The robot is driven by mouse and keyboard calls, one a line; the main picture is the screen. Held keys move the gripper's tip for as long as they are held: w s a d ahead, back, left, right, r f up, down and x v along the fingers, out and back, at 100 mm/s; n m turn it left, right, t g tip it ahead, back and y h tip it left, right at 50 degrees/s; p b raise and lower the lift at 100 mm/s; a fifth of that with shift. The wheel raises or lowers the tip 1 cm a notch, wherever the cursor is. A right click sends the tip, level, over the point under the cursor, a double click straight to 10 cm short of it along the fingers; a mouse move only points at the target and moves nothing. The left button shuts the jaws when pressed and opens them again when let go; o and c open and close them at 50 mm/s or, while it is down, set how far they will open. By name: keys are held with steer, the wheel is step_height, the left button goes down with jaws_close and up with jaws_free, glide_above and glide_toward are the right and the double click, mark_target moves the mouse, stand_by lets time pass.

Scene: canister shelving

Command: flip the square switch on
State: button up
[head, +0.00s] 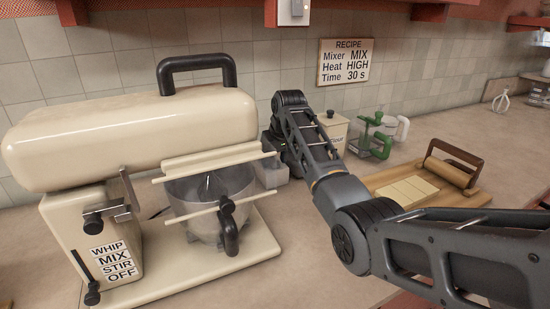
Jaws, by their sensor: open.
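A pale box with a small switch (296,9) on it hangs at the top edge of the head view, between two red shelf ends. Its top is cut off, and I cannot tell whether it is on or whether it is the square switch. My gripper (270,147) is a small dark shape at the far end of my arm, just right of the mixer, low over the counter near the wall. It is open; its fingertips are largely hidden and nothing shows held in it. It is well below the pale switch box and apart from it.
A cream mixer (130,135) with a bowl (205,190) fills the left. A pale grey box (271,175) stands beside it under my gripper. A recipe sign (345,62) hangs on the wall.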

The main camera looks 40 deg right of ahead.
steer(key=shift+c, duration=0.4)
jaws_close()
steer(key=shift+w, duration=0.1)
steer(key=shift+w+d+r+g+y, duration=0.1)
steer(key=shift+w+g+y, duration=0.15)
steer(key=shift+g, duration=0.65)
steer(key=shift+w+g+b, duration=0.1)
steer(key=shift+g+b, duration=0.3)
steer(key=shift+b, duration=0.2)
steer(key=shift+g+y+b, duration=0.25)
steer(key=shift+g+b, duration=0.05)
steer(key=shift+b, duration=0.15)
